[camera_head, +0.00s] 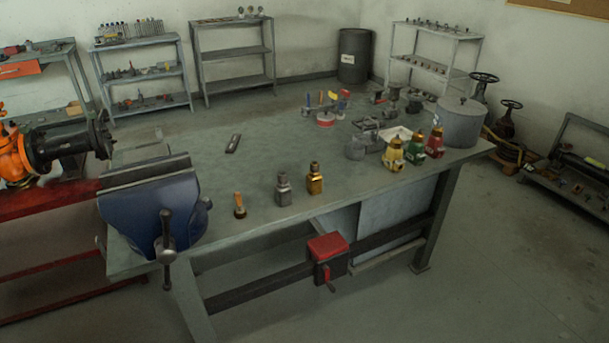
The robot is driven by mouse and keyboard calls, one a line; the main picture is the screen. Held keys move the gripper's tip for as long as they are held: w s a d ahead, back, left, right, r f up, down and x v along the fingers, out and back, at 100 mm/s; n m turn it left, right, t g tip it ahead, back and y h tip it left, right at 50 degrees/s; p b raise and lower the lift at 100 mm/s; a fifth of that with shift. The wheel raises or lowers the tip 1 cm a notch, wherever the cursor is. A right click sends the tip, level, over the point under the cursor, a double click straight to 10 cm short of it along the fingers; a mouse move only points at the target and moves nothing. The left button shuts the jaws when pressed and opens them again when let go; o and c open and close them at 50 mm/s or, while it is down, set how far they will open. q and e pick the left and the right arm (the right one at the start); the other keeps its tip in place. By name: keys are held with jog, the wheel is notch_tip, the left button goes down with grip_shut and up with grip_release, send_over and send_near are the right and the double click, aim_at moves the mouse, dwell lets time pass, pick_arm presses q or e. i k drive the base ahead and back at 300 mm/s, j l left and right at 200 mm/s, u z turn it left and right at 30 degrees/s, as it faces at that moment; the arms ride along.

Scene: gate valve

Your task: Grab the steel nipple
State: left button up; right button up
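A small grey metal fitting (283,189), which looks like the steel nipple, stands upright near the front edge of the workbench (240,185). A similar brass-coloured fitting (315,180) stands just to its right, apart from it. To its left is a small part with an orange-brown top and dark base (239,206). Neither of my grippers is in view, and nothing touches the grey fitting.
A blue vise (150,205) is at the bench's left end. Yellow (392,154), green (415,150) and red (434,143) bottle-like items and a grey pot (461,122) stand at the right. Bare surface surrounds the fittings.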

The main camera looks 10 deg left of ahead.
aim_at(283, 190)
jog(key=i+l+u, duration=0.1)
jog(key=i+l, duration=0.9)
jog(key=l, duration=0.1)
